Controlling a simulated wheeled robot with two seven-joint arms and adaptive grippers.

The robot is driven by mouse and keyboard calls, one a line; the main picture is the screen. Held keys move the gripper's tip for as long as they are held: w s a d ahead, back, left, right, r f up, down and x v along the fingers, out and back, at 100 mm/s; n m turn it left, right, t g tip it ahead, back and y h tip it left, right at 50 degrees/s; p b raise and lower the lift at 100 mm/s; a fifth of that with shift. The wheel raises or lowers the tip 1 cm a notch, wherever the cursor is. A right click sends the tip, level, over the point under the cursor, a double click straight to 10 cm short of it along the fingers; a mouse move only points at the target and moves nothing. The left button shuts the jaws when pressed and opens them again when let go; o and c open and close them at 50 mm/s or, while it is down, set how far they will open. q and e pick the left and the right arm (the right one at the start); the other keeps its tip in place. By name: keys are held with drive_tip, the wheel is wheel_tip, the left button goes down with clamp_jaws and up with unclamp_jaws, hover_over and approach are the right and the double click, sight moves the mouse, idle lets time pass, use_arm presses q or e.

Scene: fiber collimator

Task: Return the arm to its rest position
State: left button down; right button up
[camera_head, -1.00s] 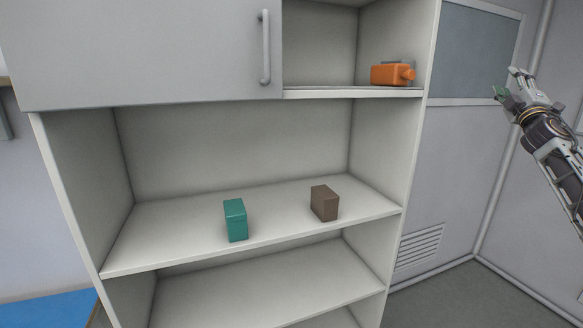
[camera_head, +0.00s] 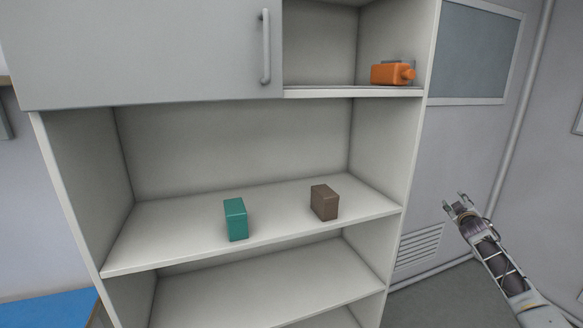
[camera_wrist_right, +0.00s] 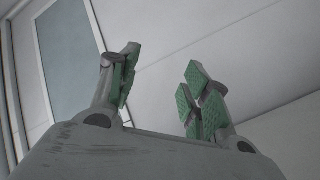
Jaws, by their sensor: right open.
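My right gripper (camera_head: 457,201) is at the right of the head view, to the right of the shelf unit and in front of the grey wall panel. It is apart from everything. In the right wrist view its two green-padded fingers (camera_wrist_right: 160,88) stand apart with nothing between them, and the wall lies behind. My left gripper is in neither view.
A white shelf unit (camera_head: 385,205) holds a teal box (camera_head: 236,220) and a brown box (camera_head: 324,203) on its middle shelf. An orange device (camera_head: 390,74) sits on the upper shelf beside a closed cabinet door (camera_head: 150,50). Free room surrounds my right gripper.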

drive_tip(key=s+a+f+m+g+y, duration=0.1)
drive_tip(key=s+a+f, duration=0.15)
drive_tip(key=f, duration=0.75)
drive_tip(key=s+a+f+g, duration=0.2)
drive_tip(key=a+f, duration=0.1)
drive_tip(key=f, duration=0.7)
drive_tip(key=s+a+f+m+g+y, duration=0.1)
drive_tip(key=s+a+f, duration=0.15)
drive_tip(key=f, duration=0.75)
drive_tip(key=s+a+f+g+y, duration=0.15)
drive_tip(key=s+a+f, duration=0.35)
drive_tip(key=s+f, duration=0.55)
drive_tip(key=s+a+f+g, duration=0.2)
drive_tip(key=s+a+f, duration=0.4)
drive_tip(key=f, duration=0.7)
drive_tip(key=s+a+f+g+y, duration=0.15)
drive_tip(key=s+a+f, duration=0.5)
drive_tip(key=s, duration=0.75)
drive_tip(key=s+a+f+g, duration=0.2)
drive_tip(key=s+a+f, duration=0.45)
drive_tip(key=s, duration=0.65)
drive_tip(key=s+a+f+g+y, duration=0.15)
drive_tip(key=s+a+f, duration=0.25)
drive_tip(key=s+f, duration=0.75)
drive_tip(key=s+a+g, duration=0.1)
drive_tip(key=s+g, duration=0.1)
drive_tip(key=s, duration=1.5)
drive_tip(key=shift+a+r+m, duration=0.25)
drive_tip(key=shift+r+m, duration=0.15)
drive_tip(key=shift+r, duration=0.05)
